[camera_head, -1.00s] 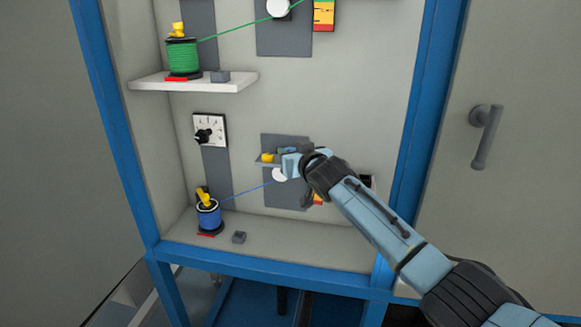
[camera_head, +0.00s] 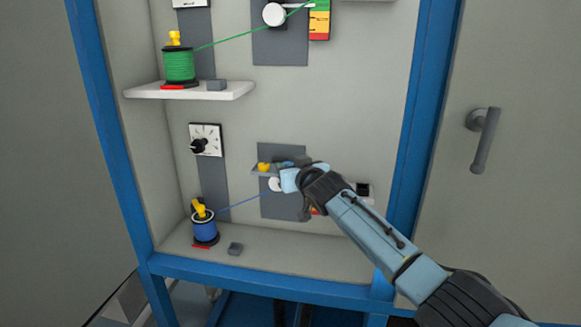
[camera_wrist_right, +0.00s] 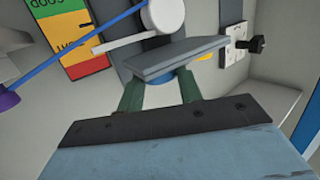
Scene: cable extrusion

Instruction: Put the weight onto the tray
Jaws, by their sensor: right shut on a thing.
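My right gripper (camera_head: 288,166) is at the small grey tray (camera_head: 259,172) in the lower bay. In the right wrist view, which looks upside down, the gripper's green fingers (camera_wrist_right: 160,92) are shut on a small blue weight (camera_wrist_right: 184,76), mostly hidden behind the tray edge (camera_wrist_right: 175,62). The weight is close against the tray; I cannot tell whether it rests on it. A yellow weight (camera_head: 263,167) sits at the tray's left end; a bit of yellow (camera_wrist_right: 204,57) shows behind the tray in the wrist view. My left gripper is out of view.
A blue spool (camera_head: 205,230) with a yellow top stands at lower left, its blue cable running to a white pulley (camera_head: 274,185). A green spool (camera_head: 179,66) and a grey block (camera_head: 216,85) are on the white shelf (camera_head: 190,92). A blue frame (camera_head: 409,150) borders the bay.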

